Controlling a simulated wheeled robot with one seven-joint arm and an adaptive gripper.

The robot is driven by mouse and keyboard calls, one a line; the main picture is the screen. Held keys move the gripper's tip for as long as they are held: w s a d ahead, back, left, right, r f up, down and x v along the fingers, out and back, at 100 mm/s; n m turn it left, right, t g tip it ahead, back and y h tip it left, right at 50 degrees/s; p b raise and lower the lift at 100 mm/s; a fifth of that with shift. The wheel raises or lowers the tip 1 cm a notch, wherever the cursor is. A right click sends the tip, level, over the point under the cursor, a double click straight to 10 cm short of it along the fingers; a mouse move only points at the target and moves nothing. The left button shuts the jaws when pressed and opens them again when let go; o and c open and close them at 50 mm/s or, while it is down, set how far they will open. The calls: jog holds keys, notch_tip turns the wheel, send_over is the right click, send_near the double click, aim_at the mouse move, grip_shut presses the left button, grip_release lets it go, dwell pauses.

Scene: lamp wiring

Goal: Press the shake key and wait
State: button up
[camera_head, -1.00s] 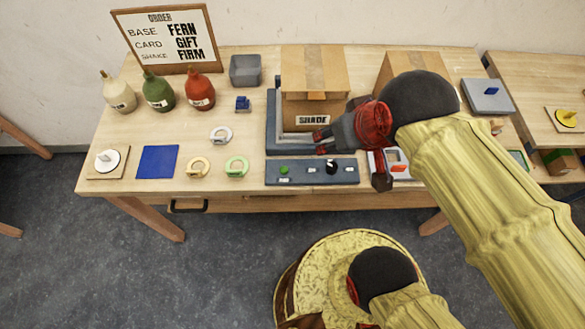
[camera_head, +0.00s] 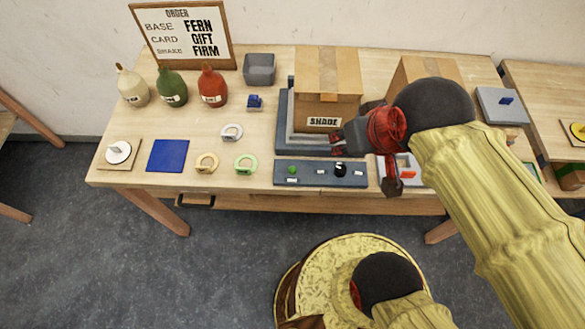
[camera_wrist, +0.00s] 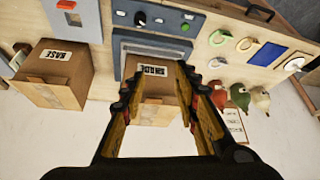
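A dark control panel (camera_head: 312,181) lies at the table's front edge. It has a green key (camera_head: 292,169), a black knob (camera_head: 340,170) and small white labels too small to read. The panel also shows at the top of the wrist view (camera_wrist: 165,15), with the green key (camera_wrist: 185,28) at its right. Behind it a cardboard box marked SHADE (camera_head: 325,85) sits on a grey-blue stand (camera_head: 285,135). My gripper (camera_head: 338,144) is by the box's lower right front, above and behind the panel. In the wrist view its fingers (camera_wrist: 155,75) are apart, with nothing between them that I can see held.
The order sign (camera_head: 183,35) reads base FERN, card GIFT, shake FIRM. Three bottles (camera_head: 172,88), a grey bin (camera_head: 259,69), rings (camera_head: 245,163) and a blue mat (camera_head: 168,155) stand left. A BASE box (camera_wrist: 55,75) is beside the SHADE box.

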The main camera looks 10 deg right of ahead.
jog(key=c, duration=0.6)
grip_shut()
dwell(0.8)
